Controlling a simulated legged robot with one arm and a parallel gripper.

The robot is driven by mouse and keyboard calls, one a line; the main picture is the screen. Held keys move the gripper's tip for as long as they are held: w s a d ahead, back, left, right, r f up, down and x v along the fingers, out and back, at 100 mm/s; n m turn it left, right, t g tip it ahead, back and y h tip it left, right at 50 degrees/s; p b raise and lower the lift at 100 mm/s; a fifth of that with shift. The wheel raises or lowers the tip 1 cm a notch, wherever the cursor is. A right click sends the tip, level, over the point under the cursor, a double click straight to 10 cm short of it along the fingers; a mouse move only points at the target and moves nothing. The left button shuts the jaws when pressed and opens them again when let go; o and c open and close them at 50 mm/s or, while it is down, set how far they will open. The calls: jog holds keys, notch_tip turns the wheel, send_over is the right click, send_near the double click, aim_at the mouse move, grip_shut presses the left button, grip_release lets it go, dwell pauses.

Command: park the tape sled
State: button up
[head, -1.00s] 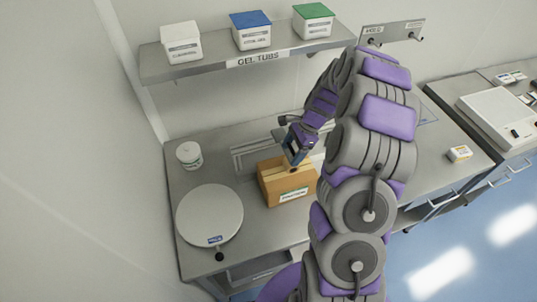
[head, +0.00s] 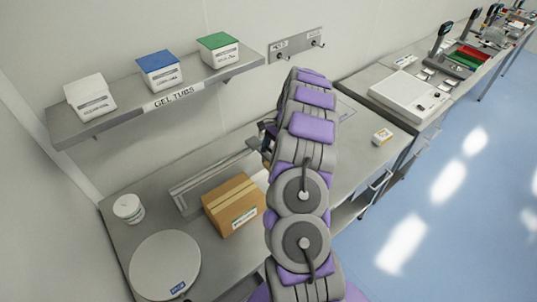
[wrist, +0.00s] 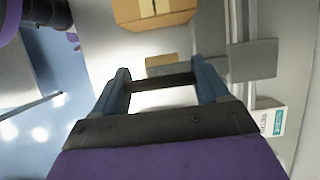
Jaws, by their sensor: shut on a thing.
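The tape sled shows in the wrist view as a grey plate (wrist: 253,60) across a metal rail (wrist: 236,22), with a tan strip at its left. In the head view, a grey piece of it (head: 252,144) sits near the right end of the rail (head: 190,192). My gripper (wrist: 163,85) has its two blue-grey fingers on either side of a dark bar, which seems to be part of the sled. The exact contact is unclear. In the head view my arm hides most of the gripper (head: 267,135).
A cardboard box (head: 233,207) stands in front of the rail. A white jar (head: 128,208) and a round grey plate (head: 165,265) are at the left. A shelf (head: 125,112) with gel tubs hangs above.

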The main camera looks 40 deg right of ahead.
jog(key=shift+d, duration=0.1)
jog(key=o, duration=1)
jog(key=shift+r, duration=0.1)
jog(key=o, duration=0.5)
jog(key=shift+w+d, duration=0.1)
jog(key=shift+d, duration=0.25)
jog(key=shift+a, duration=0.1)
jog(key=shift+r, duration=0.1)
jog(key=p+v, duration=0.2)
jog(key=v, duration=1.5)
jog(key=shift+d, duration=0.3)
